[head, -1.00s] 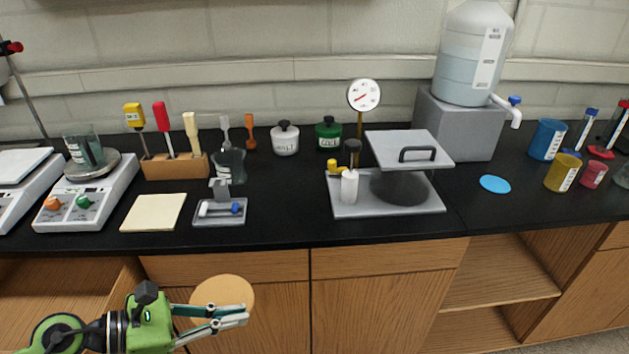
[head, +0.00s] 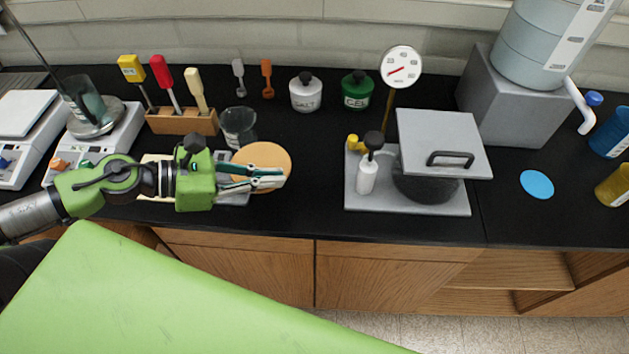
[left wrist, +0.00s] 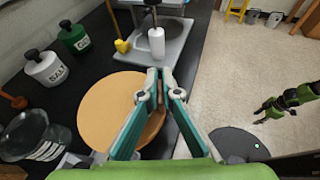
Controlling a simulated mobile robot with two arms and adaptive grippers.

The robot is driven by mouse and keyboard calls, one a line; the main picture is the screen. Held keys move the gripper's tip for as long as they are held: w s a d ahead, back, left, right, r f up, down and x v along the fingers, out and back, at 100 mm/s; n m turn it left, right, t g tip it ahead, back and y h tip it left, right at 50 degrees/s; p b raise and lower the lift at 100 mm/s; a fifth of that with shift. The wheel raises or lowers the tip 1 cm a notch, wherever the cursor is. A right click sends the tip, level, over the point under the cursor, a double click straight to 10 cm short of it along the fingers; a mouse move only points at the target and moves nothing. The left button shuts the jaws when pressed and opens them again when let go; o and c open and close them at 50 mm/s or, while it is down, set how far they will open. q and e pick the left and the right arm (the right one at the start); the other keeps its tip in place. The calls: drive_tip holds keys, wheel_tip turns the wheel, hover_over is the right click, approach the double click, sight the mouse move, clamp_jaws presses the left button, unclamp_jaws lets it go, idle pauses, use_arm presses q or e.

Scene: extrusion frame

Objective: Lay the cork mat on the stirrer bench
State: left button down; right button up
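The cork mat (head: 263,158) is a round tan disc. My left gripper (head: 284,177) is shut on its near edge and holds it over the front part of the black bench top (head: 300,205). In the left wrist view the mat (left wrist: 100,108) lies flat between and left of the fingers (left wrist: 161,78), with its edge pinched between them. I cannot tell how far it is above the bench. Part of my right arm (left wrist: 290,100) shows at the right of the left wrist view; its fingers are too small to read.
Behind the mat stands a dark glass beaker (head: 239,125). White and green jars (head: 357,90) stand at the back. Bare bench lies between mat and plate.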

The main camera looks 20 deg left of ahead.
sight(288, 173)
use_arm(q)
drive_tip(key=shift+w+d+f+b, duration=0.4)
drive_tip(key=shift+w+f, duration=0.05)
drive_tip(key=shift+w, duration=0.2)
drive_tip(key=shift+w+d+f+b, duration=0.35)
drive_tip(key=shift+w+f+b, duration=0.05)
drive_tip(key=shift+w, duration=0.2)
drive_tip(key=w+d+f+b, duration=0.1)
drive_tip(key=b, duration=0.1)
drive_tip(key=w+d+f+b, duration=0.1)
drive_tip(key=w+b, duration=0.1)
drive_tip(key=b, duration=0.1)
drive_tip(key=shift+d+f+b, duration=0.15)
drive_tip(key=shift+b, duration=0.15)
drive_tip(key=w+d+f, duration=0.2)
drive_tip(key=f, duration=0.1)
drive_tip(key=shift+w+f+p, duration=0.25)
drive_tip(key=shift+w+p, duration=0.1)
drive_tip(key=shift+p, duration=0.05)
drive_tip(key=shift+w+d+f, duration=0.2)
drive_tip(key=shift+f, duration=0.2)
wheel_tip(288, 173, down, 3)
drive_tip(key=shift+f, duration=0.2)
use_arm(e)
wheel_tip(288, 173, down, 6)
drive_tip(key=w, duration=0.2)
drive_tip(key=shift+f, duration=0.15)
